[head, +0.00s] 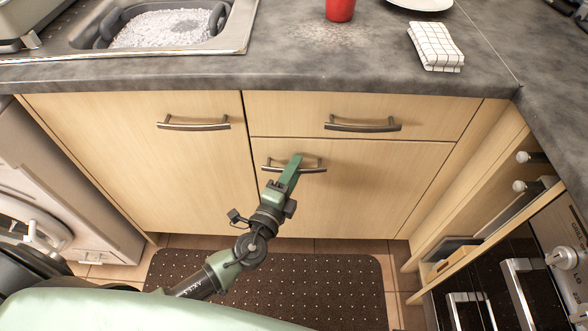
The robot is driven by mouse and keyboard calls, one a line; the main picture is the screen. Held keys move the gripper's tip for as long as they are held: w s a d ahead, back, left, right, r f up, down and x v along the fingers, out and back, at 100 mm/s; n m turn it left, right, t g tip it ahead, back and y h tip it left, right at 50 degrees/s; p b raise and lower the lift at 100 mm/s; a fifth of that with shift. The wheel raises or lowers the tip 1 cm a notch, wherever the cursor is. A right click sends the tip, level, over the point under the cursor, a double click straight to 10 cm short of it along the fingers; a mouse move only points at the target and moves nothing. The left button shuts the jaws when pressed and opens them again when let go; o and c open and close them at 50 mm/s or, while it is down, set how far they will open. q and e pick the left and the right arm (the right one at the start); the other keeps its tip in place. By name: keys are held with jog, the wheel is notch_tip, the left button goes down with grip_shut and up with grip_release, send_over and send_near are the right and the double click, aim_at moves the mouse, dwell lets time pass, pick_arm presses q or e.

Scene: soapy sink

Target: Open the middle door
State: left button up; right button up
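The middle door (360,195) is a light wood panel below a drawer, and it looks closed, flush with the cabinet front. Its dark metal bar handle (314,169) runs across near its upper left. My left gripper (294,165) reaches up from the lower left and overlaps the middle of this handle. The green fingers are seen edge-on, so I cannot tell whether they are shut on the bar. My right gripper is not in view.
A drawer (290,112) sits above the door, and a wider sink cabinet door (150,170) is to the left. A dark dotted mat (330,290) lies on the floor in front. An oven (500,270) stands at right, a washing machine (50,190) at left.

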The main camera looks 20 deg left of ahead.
pick_arm(q)
grip_shut()
dwell(1.4)
